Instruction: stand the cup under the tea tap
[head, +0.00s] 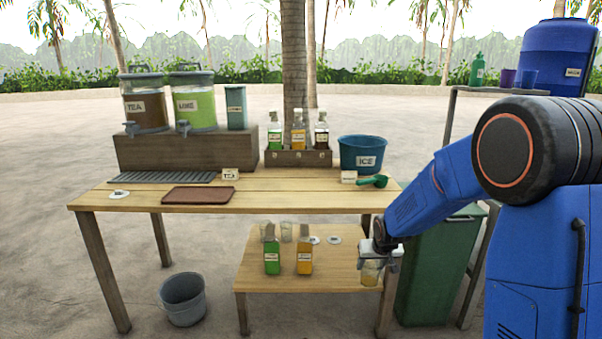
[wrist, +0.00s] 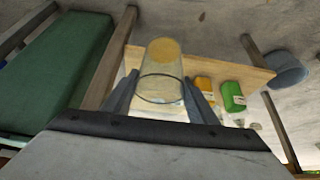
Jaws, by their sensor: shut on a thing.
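A clear glass cup (head: 370,272) is held in my gripper (head: 378,250), at the right end of the low table. In the wrist view the cup (wrist: 162,75) sits between the two fingers of my gripper (wrist: 160,98); a yellowish patch shows at its far end, and I cannot tell whether that is contents or table seen through it. The tea dispenser (head: 145,105) is brown-filled and labelled TEA, with its tap (head: 131,129) at the lower front left. A dark drip tray (head: 170,177) lies on the table below the taps. My gripper is well to the right of them.
The lime dispenser (head: 195,105) stands beside the tea on a wooden riser (head: 185,153). A brown tray (head: 198,195), ice tub (head: 362,153), green scoop (head: 373,181) and bottle crate (head: 298,157) are on the main table (head: 280,196). Bottles and glasses stand on the low table (head: 337,272). A green bin (head: 432,275) is close right.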

